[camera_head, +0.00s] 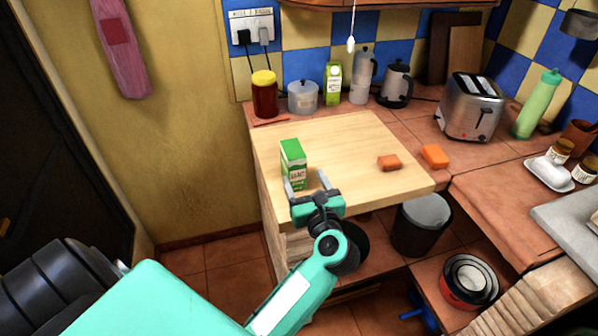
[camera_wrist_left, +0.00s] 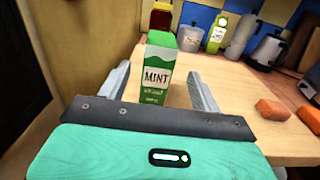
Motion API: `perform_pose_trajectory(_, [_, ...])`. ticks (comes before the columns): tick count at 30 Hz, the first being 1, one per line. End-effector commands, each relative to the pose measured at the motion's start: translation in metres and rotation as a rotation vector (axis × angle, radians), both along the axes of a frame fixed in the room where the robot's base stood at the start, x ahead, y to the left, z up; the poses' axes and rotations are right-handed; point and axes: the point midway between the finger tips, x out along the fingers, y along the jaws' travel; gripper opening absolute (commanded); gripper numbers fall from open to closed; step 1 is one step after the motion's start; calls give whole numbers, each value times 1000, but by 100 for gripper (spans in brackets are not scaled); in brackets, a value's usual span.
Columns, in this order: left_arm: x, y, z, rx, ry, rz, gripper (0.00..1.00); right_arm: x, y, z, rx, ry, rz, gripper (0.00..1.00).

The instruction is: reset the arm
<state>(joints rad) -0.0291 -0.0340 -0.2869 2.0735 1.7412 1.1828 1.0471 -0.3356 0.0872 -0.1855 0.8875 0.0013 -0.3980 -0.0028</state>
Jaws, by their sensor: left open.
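My left arm reaches in from the lower left of the head view. My left gripper (camera_head: 306,181) is at the front left edge of the wooden board, its two fingers spread apart. A green and white carton (camera_head: 293,165) stands upright on the board just beyond the fingers. In the left wrist view the carton (camera_wrist_left: 158,70), marked MINT, shows between the two open fingers (camera_wrist_left: 158,88). The fingers do not appear closed on it; the exact gap cannot be told. My right gripper is not in view.
The wooden board (camera_head: 345,140) also holds an orange block (camera_head: 389,163); another orange block (camera_head: 434,156) lies to its right. A jar (camera_head: 264,94), pot (camera_head: 303,97), kettle (camera_head: 395,84) and toaster (camera_head: 471,107) stand behind. A bin (camera_head: 420,226) is below the counter.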

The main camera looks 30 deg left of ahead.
Motion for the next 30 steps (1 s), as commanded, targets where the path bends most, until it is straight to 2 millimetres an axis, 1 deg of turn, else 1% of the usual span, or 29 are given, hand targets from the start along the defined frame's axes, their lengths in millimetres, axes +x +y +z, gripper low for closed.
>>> perform_pose_trajectory(1, [-5,-6,-2,-2,1,-1,65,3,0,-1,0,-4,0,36])
perform_pose_trajectory(3, [-9,-11,-2,-2,1,-1,65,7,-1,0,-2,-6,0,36])
perform_pose_trajectory(6, [-12,-14,0,1,1,0,65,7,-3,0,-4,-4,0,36])
perform_pose_trajectory(12, [-13,-15,0,1,0,0,65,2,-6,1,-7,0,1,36])
perform_pose_trajectory(23, [-13,-15,1,8,0,-3,65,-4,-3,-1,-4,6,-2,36])
perform_pose_trajectory(26, [-13,-16,8,64,-4,-25,65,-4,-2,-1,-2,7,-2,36])
perform_pose_trajectory(29, [-13,-20,25,203,-12,-80,65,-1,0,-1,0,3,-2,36])
perform_pose_trajectory(30, [-13,-24,34,281,-13,-107,65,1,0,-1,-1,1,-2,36])
